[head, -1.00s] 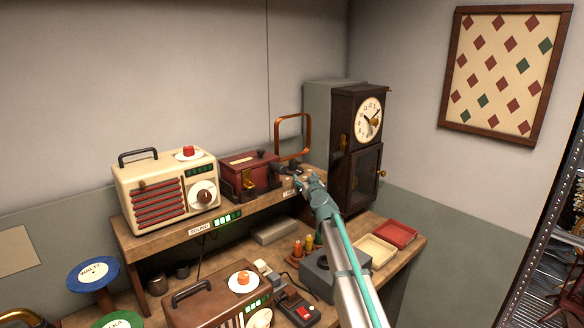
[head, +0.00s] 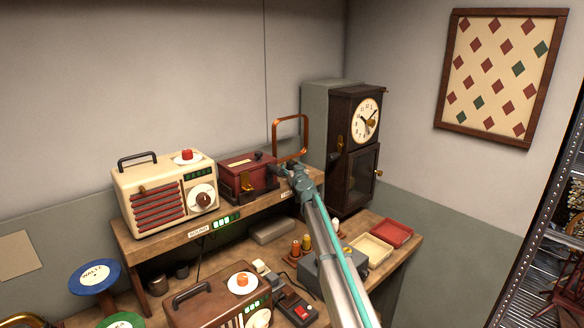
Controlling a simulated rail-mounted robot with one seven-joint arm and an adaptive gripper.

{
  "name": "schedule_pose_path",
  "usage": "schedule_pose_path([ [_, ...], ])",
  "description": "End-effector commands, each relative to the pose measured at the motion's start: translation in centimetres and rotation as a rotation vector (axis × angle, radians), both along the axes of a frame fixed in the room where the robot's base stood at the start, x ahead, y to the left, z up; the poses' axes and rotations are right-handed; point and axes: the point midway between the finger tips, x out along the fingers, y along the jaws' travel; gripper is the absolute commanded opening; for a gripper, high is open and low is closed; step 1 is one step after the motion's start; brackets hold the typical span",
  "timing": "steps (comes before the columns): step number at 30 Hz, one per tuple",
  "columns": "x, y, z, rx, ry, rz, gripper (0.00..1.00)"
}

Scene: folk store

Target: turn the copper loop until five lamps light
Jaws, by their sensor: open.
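The copper loop (head: 274,138) is an upright rounded frame behind the right end of the raised shelf, beside the dark red box (head: 240,185). My gripper (head: 282,168) is at the loop's foot, near the box's right side. Its fingers are small and partly hidden, and I cannot tell whether they touch the loop. A lamp strip (head: 227,219) on the shelf's front edge shows green lit cells, too small to count surely. My arm hides part of the shelf edge to its right.
A cream radio (head: 140,190) stands left on the shelf, and a tall clock (head: 341,150) stands right of the loop. Below are a brown radio (head: 192,312), small bottles, a cream tray (head: 372,250) and a red tray (head: 397,233).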

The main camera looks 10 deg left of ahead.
Motion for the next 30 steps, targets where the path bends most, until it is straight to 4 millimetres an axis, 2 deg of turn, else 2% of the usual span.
schedule_pose_path([
  [8,0.1,0.06,-0.03,0.0,0.0,0.0,0.64],
  [20,0.09,0.06,-0.02,0.0,0.0,0.0,0.0],
  [30,0.09,0.12,-0.16,0.0,0.0,0.006,0.0],
])
